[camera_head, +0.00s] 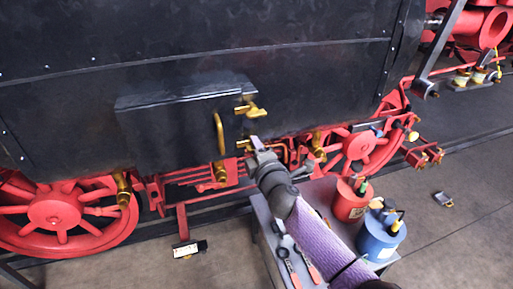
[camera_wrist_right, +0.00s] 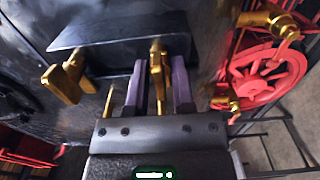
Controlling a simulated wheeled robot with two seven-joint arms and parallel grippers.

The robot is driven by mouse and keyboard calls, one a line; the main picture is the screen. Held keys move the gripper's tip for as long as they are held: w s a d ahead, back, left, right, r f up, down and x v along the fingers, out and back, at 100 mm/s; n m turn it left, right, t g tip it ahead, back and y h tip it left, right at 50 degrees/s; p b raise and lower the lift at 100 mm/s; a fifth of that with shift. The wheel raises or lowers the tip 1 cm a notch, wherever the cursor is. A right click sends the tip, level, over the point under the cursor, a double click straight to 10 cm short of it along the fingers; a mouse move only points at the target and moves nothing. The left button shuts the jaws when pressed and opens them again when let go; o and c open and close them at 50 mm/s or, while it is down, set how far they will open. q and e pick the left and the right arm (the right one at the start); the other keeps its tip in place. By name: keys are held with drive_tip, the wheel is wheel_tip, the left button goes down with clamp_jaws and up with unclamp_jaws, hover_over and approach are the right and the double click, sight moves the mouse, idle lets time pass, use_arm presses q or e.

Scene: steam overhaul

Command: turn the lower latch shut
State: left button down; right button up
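The black door panel (camera_head: 175,125) on the engine's side has a vertical brass handle (camera_head: 219,133). The upper brass latch (camera_head: 250,110) sits at its right edge. The lower latch (camera_head: 244,144) is a small brass piece just below, partly hidden by my right gripper (camera_head: 257,146). In the right wrist view, a brass lever (camera_wrist_right: 157,68), apparently this latch, stands between the two purple fingers of my right gripper (camera_wrist_right: 158,85). Gaps show on both sides of the lever, so the fingers are open around it. My left gripper is not in view.
A grey cart (camera_head: 265,240) below holds a red can (camera_head: 349,204), a blue can (camera_head: 379,241) and red-handled tools (camera_head: 290,268). Red wheels (camera_head: 55,211) and brass cocks (camera_head: 318,145) lie under the panel. Another brass fitting (camera_wrist_right: 65,78) is left in the wrist view.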

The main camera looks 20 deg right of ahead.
drive_tip(key=shift+o, duration=0.8)
drive_tip(key=s, duration=1)
drive_tip(key=shift+d, duration=0.15)
